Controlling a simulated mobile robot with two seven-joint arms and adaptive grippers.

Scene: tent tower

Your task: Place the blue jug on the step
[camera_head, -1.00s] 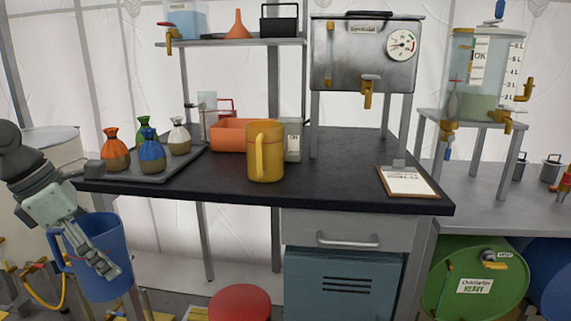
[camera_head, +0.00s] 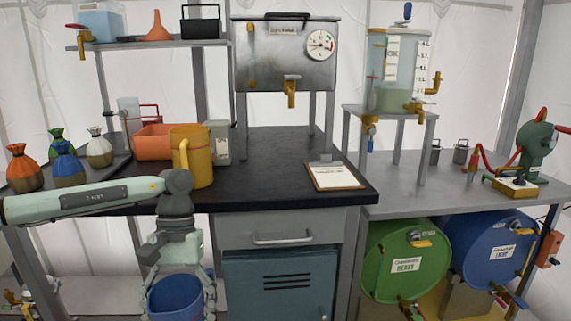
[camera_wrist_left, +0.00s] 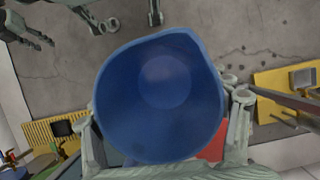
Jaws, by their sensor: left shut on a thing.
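The blue jug (camera_head: 176,298) hangs low in front of the workbench, at the bottom edge of the head view. My left gripper (camera_head: 178,268) points down and is shut on it. In the left wrist view the jug (camera_wrist_left: 160,95) shows from above, upright, its inside empty. Gripper links flank it on both sides. Yellow ridged pieces (camera_wrist_left: 45,133) show low beside the jug in the wrist view; I cannot tell whether one is the step. Grey finger-like parts at the top left of the wrist view may be my right gripper; its state is unclear.
The black bench (camera_head: 285,170) holds a yellow mug (camera_head: 198,160), an orange bin (camera_head: 152,143), a clipboard (camera_head: 334,177) and several small sacks. A blue-grey cabinet (camera_head: 275,282) stands below. Green (camera_head: 405,260) and blue (camera_head: 492,250) drums lie at right. A red piece (camera_wrist_left: 213,149) shows beside the jug.

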